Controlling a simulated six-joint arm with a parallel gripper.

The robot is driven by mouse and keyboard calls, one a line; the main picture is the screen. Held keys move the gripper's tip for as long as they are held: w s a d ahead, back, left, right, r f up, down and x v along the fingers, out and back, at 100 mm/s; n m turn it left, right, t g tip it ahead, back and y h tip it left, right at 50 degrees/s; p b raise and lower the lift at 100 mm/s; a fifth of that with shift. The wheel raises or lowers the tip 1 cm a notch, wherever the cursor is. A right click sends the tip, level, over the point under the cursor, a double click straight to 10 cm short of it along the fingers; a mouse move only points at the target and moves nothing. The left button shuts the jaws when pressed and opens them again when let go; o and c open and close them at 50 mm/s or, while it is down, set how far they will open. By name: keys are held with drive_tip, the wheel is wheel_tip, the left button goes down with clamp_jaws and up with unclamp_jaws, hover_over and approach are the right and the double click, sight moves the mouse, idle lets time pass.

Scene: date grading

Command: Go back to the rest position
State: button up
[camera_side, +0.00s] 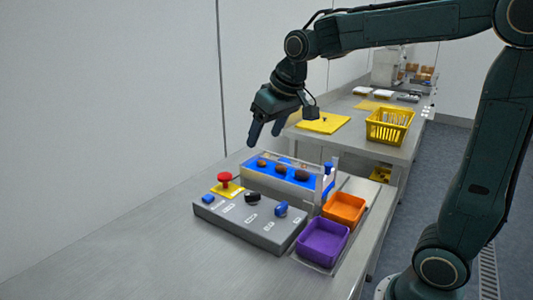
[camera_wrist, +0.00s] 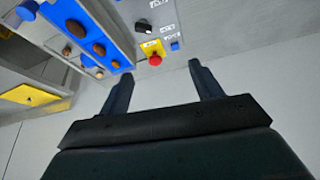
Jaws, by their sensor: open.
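My gripper (camera_side: 266,131) is open and empty, held in the air above the back left end of the blue date conveyor (camera_side: 303,177). In the wrist view its two fingers (camera_wrist: 161,78) are spread with nothing between them. Several brown dates (camera_side: 281,169) sit in a row on the blue belt, and they also show in the wrist view (camera_wrist: 99,49). The grey control panel (camera_side: 240,224) in front has a red mushroom button (camera_side: 225,178) on a yellow base, a black knob (camera_side: 252,195) and blue switches (camera_side: 281,208).
A purple bin (camera_side: 322,241) and an orange bin (camera_side: 344,208) stand right of the panel. A second table behind holds a yellow basket (camera_side: 390,124) and a yellow mat (camera_side: 322,123). The wall is close behind my gripper. The front left of the steel table (camera_side: 130,250) is clear.

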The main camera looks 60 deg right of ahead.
drive_tip(key=s+a+f, duration=0.2)
drive_tip(key=s, duration=0.8)
drive_tip(key=s+a+f+n, duration=0.1)
drive_tip(key=s+a+f, duration=0.1)
drive_tip(key=s, duration=0.9)
drive_tip(key=shift+t+y, duration=0.3)
drive_tip(key=shift+w, duration=0.1)
